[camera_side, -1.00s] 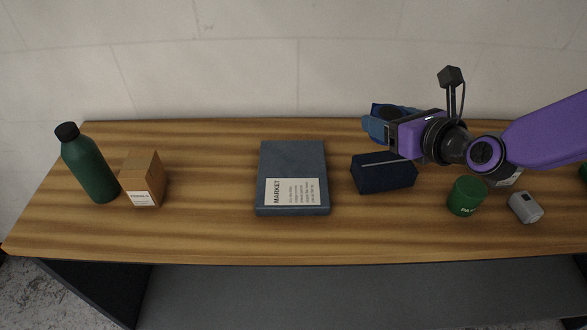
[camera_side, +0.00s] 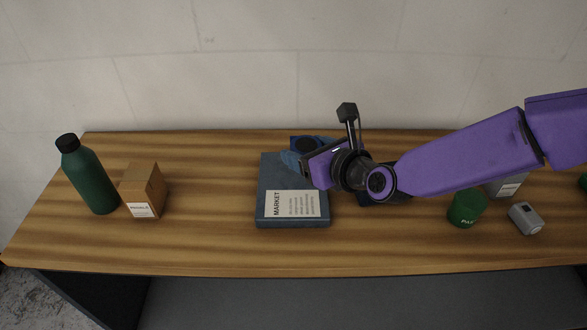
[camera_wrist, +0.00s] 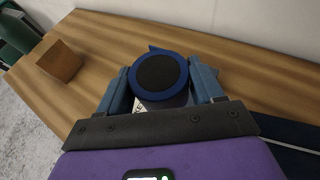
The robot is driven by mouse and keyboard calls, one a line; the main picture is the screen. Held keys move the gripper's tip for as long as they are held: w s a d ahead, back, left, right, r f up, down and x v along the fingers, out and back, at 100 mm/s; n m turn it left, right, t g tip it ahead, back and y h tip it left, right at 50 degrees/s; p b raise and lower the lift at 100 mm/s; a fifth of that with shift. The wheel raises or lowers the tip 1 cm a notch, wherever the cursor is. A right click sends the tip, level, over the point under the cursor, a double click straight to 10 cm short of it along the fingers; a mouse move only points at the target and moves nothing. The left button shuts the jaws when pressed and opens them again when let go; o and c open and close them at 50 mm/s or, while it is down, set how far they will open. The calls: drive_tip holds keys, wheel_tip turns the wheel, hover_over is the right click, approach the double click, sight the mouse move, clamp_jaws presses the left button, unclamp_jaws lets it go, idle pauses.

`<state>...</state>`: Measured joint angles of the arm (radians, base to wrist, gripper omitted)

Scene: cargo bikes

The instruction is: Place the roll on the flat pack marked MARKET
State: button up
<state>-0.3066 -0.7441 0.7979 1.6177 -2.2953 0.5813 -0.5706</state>
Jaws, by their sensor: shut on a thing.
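The flat pack marked MARKET (camera_side: 266,212) is a grey-blue slab with a white label, lying at the middle of the table. My gripper (camera_side: 303,158) is over its far right part in the side view. It is shut on the roll (camera_side: 304,145), which is dark blue with a black round end. In the wrist view the roll (camera_wrist: 160,75) sits between the two blue fingers of my gripper (camera_wrist: 162,88), its round end facing the camera. A bit of white label shows just below the roll there. I cannot tell whether the roll touches the pack.
A green bottle (camera_side: 88,178) and a brown box (camera_side: 143,191) stand at the left. A dark blue case (camera_side: 398,196) is mostly hidden behind my arm, right of the pack. A green tin (camera_side: 466,208) and a grey device (camera_side: 526,218) are farther right. Wood is clear between box and pack.

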sight(294, 183)
drive_tip(key=f, duration=0.1)
drive_tip(key=w+a+f, duration=0.2)
drive_tip(key=f, duration=0.1)
drive_tip(key=shift+w+a, duration=0.15)
drive_tip(key=shift+a, duration=0.05)
drive_tip(key=shift+w+a+f, duration=0.15)
drive_tip(key=shift+f, duration=1.55)
drive_tip(key=shift+f, duration=0.1)
drive_tip(key=o, duration=1)
drive_tip(key=shift+o, duration=0.2)
drive_tip(key=v, duration=1.2)
